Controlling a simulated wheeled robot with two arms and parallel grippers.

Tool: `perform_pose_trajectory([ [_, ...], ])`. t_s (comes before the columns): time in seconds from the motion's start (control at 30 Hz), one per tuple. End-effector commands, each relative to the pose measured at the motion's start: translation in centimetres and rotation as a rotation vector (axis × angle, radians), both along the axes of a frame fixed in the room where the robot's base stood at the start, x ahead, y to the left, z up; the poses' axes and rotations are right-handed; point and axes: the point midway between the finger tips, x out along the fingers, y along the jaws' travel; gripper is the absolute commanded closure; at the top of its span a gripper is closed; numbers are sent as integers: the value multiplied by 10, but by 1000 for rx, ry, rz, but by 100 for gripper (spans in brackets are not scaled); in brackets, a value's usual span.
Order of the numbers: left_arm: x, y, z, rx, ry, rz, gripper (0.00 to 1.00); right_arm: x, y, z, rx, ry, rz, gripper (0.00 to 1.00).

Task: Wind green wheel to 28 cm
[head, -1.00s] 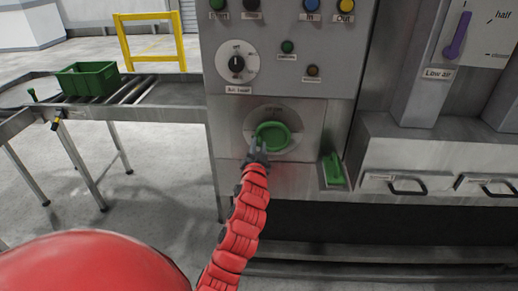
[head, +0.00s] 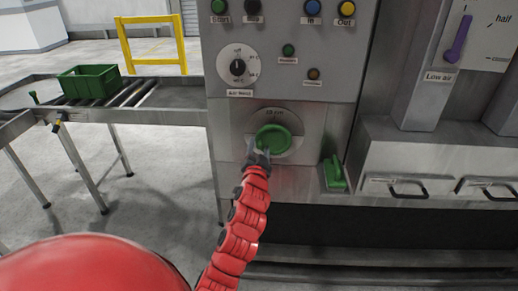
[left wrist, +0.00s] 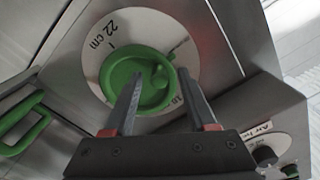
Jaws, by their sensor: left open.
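The green wheel (head: 272,139) sits on a round pale dial plate (head: 297,120) on the grey machine front. In the left wrist view the green wheel (left wrist: 150,96) has a rounded knob on its face. The dial (left wrist: 104,68) there carries a "22 cm" label at upper left and another partly hidden number at lower right. My left gripper (head: 258,151) is at the wheel's lower left in the head view. In the left wrist view the left gripper (left wrist: 160,80) is open, its fingers spread in front of the wheel. Contact cannot be told. My right gripper is out of view.
An air knob (head: 238,67) and several coloured buttons sit above the wheel. A green handle (head: 334,173) projects at its lower right. A conveyor with a green crate (head: 90,81) stands at left. Drawer handles (head: 407,188) line the right.

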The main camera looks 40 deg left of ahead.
Motion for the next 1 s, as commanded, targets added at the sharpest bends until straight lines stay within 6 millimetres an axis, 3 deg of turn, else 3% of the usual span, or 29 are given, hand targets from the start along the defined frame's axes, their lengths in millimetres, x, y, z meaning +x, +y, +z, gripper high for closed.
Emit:
perform_pose_trajectory([
  [0.27,-14,-8,-3,1,1,-1,43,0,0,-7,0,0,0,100],
  [0.63,-76,-47,-3,2,-3,-2,43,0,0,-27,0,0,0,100],
  [0.7,-86,-54,3,-3,4,-2,43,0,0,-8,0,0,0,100],
  [1.0,-124,-76,6,-5,7,0,43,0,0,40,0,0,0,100],
])
